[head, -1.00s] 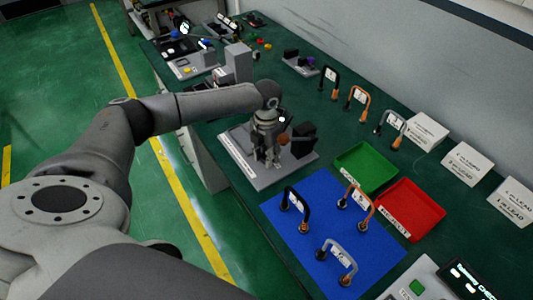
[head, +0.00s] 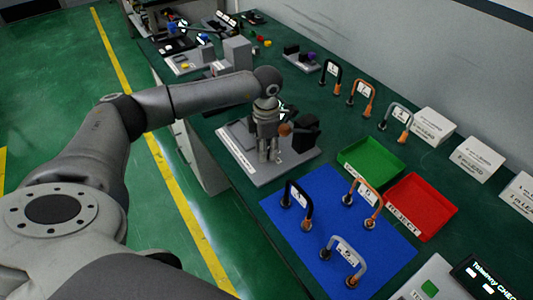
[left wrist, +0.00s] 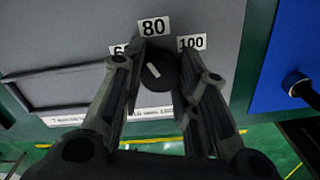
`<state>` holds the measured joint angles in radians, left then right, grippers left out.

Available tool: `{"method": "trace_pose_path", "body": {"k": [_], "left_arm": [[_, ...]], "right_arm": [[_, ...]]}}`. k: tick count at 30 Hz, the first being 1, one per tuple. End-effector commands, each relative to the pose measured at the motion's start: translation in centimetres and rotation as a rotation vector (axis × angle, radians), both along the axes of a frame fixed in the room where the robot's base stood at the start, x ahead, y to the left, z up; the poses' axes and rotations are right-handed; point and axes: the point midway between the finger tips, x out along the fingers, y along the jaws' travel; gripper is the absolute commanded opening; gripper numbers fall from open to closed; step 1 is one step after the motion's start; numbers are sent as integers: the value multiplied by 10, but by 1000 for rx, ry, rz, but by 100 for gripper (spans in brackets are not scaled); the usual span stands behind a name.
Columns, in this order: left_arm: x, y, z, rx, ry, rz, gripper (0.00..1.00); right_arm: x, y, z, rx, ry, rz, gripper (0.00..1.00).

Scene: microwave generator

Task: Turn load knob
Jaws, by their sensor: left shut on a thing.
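The load knob (left wrist: 160,72) is a dark round knob with a light pointer mark, seen in the left wrist view between my fingers. Labels "80" (left wrist: 153,27) and "100" (left wrist: 191,42) stand around it, and another label at its left is partly hidden by a finger. The pointer tilts toward the upper left, near the "80". My left gripper (left wrist: 163,85) is shut on the knob. In the head view the left gripper (head: 270,158) reaches down onto the grey panel (head: 245,165), where it hides the knob. My right gripper is not in view.
A dark block with an orange ball (head: 284,130) stands close to the right of the gripper. A blue mat (head: 325,245) with several cable leads, a green tray (head: 372,160) and a red tray (head: 425,205) lie to the right. Grey boxes (head: 237,52) stand behind.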

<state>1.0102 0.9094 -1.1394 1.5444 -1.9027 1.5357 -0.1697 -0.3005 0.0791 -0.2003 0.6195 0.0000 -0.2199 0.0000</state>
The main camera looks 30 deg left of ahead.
Motion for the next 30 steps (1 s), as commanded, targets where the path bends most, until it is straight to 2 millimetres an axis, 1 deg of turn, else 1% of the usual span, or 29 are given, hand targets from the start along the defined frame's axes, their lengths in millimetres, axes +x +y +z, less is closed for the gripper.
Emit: {"method": "trace_pose_path", "body": {"k": [1,3,9,15,21,30], "left_arm": [[1,1,-3,0,-4,-40,5],[1,1,-3,0,-3,-101,5],[1,1,-1,0,-4,-253,5],[1,0,-1,0,-3,-361,5],[1,0,1,-1,-4,-420,5],[1,0,2,0,-3,-442,5]], "right_arm": [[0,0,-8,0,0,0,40],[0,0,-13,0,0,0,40],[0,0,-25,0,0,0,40],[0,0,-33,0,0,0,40],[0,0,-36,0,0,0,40],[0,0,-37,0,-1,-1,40]]}}
